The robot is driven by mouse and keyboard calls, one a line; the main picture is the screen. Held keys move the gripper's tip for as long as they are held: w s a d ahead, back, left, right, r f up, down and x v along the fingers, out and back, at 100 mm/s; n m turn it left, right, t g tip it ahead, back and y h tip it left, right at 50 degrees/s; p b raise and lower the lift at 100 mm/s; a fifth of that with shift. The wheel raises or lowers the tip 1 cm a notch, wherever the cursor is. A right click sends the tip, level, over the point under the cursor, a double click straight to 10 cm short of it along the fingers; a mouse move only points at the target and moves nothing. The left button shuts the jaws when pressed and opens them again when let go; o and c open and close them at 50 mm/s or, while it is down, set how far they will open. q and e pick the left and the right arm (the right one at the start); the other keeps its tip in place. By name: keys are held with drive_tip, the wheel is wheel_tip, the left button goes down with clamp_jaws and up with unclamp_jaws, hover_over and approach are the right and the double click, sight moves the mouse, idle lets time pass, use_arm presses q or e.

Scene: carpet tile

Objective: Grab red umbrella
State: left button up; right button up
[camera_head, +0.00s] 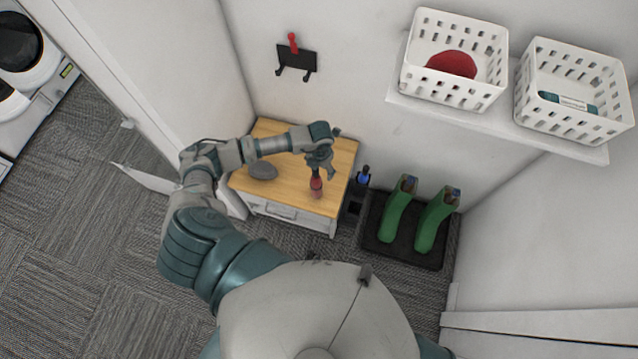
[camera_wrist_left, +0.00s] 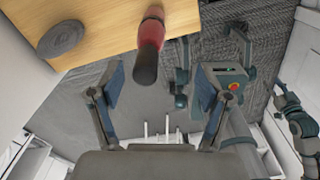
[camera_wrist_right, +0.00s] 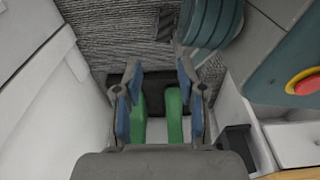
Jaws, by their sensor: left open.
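The red umbrella, a short red roll with dark ends, is at the front of the wooden cabinet top (camera_head: 316,187). In the left wrist view the red umbrella (camera_wrist_left: 150,42) points towards my left gripper, its dark end nearest. My left gripper (camera_head: 320,168) is over the cabinet by the umbrella's upper end. In its wrist view the left gripper (camera_wrist_left: 162,85) has its fingers wide apart, with nothing held between them. My right gripper (camera_wrist_right: 156,85) is open and empty, facing the green boots; it does not show in the head view.
A grey disc (camera_head: 263,171) lies on the cabinet. A blue-topped item (camera_head: 363,177) stands in a dark holder beside it. Green boots (camera_head: 432,222) stand on a black tray (camera_head: 380,250). White baskets (camera_head: 455,62) sit on a wall shelf. A red item hangs on a black hook rack (camera_head: 296,60).

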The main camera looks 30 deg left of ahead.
sight(317, 175)
use_arm(q)
drive_tip(key=f, duration=0.1)
drive_tip(key=a+f, duration=0.2)
drive_tip(key=f, duration=0.1)
drive_tip(key=shift+s+a+f, duration=0.1)
drive_tip(key=shift+s+a, duration=0.05)
wheel_tip(317, 175, down, 2)
drive_tip(key=shift+f, duration=0.15)
drive_tip(key=shift+d+f, duration=0.15)
drive_tip(key=shift+d, duration=0.45)
drive_tip(key=shift+c, duration=0.8)
drive_tip(key=c, duration=0.4)
drive_tip(key=shift+a, duration=0.35)
drive_tip(key=c, duration=0.8)
drive_tip(key=shift+a, duration=0.2)
clamp_jaws()
drive_tip(key=shift+d, duration=0.15)
use_arm(e)
drive_tip(key=shift+w+a+r, duration=0.3)
drive_tip(key=shift+a+r, duration=0.15)
drive_tip(key=shift+a, duration=0.35)
